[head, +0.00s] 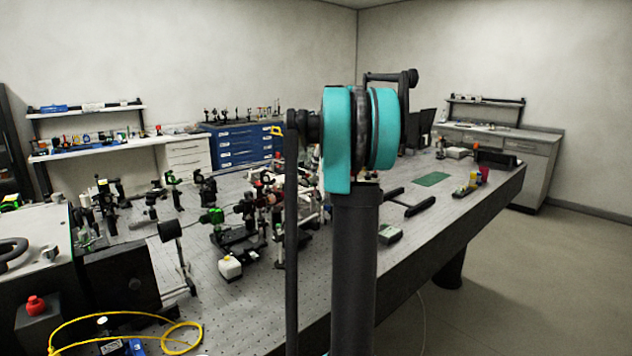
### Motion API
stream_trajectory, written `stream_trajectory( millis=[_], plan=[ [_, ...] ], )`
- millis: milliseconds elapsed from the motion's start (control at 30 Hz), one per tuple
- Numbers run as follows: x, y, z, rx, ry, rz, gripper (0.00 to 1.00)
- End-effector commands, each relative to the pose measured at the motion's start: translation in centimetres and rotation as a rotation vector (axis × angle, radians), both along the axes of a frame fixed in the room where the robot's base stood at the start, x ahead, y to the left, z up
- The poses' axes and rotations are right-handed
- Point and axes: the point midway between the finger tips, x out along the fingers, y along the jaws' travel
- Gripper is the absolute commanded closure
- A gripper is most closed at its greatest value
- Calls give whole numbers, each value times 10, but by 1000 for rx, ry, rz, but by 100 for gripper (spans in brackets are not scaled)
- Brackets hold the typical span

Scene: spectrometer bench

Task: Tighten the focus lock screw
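I cannot pick out the focus lock screw in the head view; the parts on the bench are too small to tell apart. Several dark optical mounts and posts (243,215) stand crowded on the perforated optical table (235,315), left of and partly behind my arm. My own arm, dark with teal joint covers, rises upright in the middle of the picture and covers part of the table. I do not see my gripper's fingers anywhere.
A yellow cable (180,330) and a red button (36,305) are at lower left. A green mat (432,179) lies at the table's right. The floor (535,270) right of the table is clear.

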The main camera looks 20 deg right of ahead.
Motion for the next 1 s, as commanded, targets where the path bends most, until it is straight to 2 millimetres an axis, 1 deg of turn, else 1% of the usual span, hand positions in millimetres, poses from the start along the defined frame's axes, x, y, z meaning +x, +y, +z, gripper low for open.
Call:
stream_trajectory(
  millis=[33,100,300,500,733,767,1000],
  plan=[
    [4,1,-10,0,0,1,65],
    [9,2,-21,-1,0,2,65],
    [18,5,-44,0,0,1,65],
    [22,6,-53,0,-1,0,65],
    [22,6,-53,0,-1,0,65],
    [22,6,-53,0,0,0,68],
    [21,6,-53,0,0,0,97]
  ],
)
